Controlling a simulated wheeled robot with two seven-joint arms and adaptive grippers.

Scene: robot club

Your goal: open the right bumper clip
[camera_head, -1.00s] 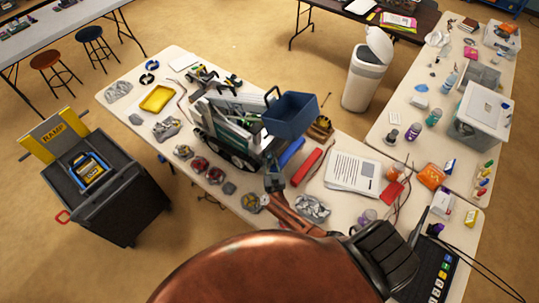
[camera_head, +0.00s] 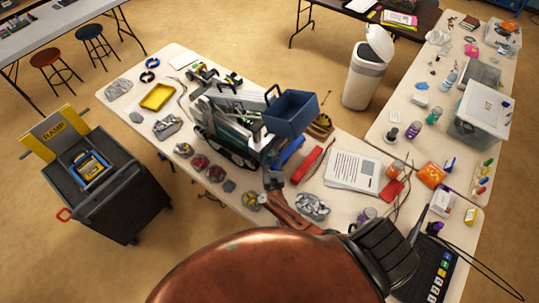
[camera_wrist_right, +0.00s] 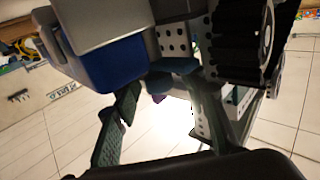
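The wheeled club robot (camera_head: 232,128) stands on the near table, with dark tracks and a blue bin raised on its arm. My right gripper (camera_head: 271,179) is low at its near right end, close to the track. In the right wrist view, my right gripper (camera_wrist_right: 165,86) has its two fingers spread, with bright floor showing between them. A small blue-grey part (camera_wrist_right: 173,65) of the robot is just beyond the fingertips; I cannot tell whether it is the right bumper clip or whether a finger touches it. My left gripper is out of view.
A blue bar (camera_head: 291,151) and a red bar (camera_head: 306,165) lie to the right of the robot. Crumpled foil (camera_head: 312,206) and a printed sheet (camera_head: 353,171) are on the table. A dark cart (camera_head: 107,190) stands on the left. The blue bin (camera_head: 291,113) overhangs the robot's right end.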

